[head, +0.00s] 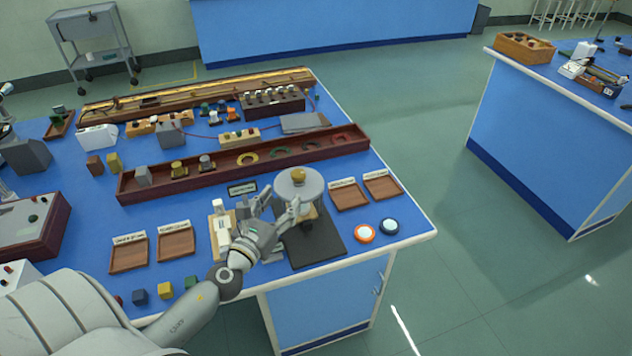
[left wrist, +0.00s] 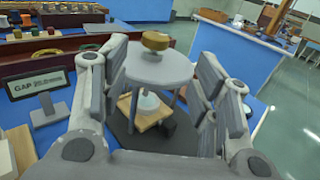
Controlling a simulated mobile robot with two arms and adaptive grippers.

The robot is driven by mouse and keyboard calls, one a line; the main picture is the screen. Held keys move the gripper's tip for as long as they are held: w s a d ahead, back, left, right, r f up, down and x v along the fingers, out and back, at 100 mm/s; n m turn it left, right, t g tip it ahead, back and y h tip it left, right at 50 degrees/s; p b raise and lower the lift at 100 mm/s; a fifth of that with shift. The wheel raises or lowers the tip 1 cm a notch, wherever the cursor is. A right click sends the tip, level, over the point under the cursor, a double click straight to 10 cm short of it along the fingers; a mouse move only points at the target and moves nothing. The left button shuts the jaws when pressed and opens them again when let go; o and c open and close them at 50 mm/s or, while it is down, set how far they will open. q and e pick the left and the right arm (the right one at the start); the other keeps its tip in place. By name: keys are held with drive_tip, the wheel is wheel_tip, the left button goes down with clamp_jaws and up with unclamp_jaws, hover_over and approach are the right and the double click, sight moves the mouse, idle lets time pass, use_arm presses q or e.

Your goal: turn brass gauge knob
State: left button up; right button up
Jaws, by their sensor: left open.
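The brass gauge knob (head: 298,174) sits on top of a round grey disc (head: 312,188), which stands over a dark base plate (head: 318,240) near the bench's right end. In the left wrist view the knob (left wrist: 155,40) is a short brass cylinder, and the disc (left wrist: 158,68) lies between and beyond my fingers. My left gripper (head: 277,203) is open, at the near left side of the disc, below the knob's height. It also shows in the left wrist view (left wrist: 158,95), with fingers apart and nothing held. My right gripper is not in view.
A GAP sign (left wrist: 38,84) stands left of the disc. Wooden trays (head: 349,195) and two round buttons, orange (head: 364,233) and black (head: 389,226), lie to the right. A long wooden rack (head: 240,163) runs behind. Small coloured blocks (head: 165,290) line the front edge.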

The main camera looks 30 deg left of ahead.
sight(295, 179)
use_arm(q)
drive_tip(key=w, duration=0.2)
drive_tip(key=w+a+p, duration=0.1)
drive_tip(key=w, duration=0.1)
drive_tip(key=shift+w+a, duration=0.2)
drive_tip(key=shift+w, duration=0.05)
drive_tip(key=w, duration=0.4)
drive_tip(key=shift+w, duration=0.35)
drive_tip(key=shift+w+a, duration=0.15)
drive_tip(key=shift+w, duration=0.65)
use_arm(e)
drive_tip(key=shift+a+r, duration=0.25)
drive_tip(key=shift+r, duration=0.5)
use_arm(q)
drive_tip(key=shift+c, duration=0.4)
drive_tip(key=c, duration=1)
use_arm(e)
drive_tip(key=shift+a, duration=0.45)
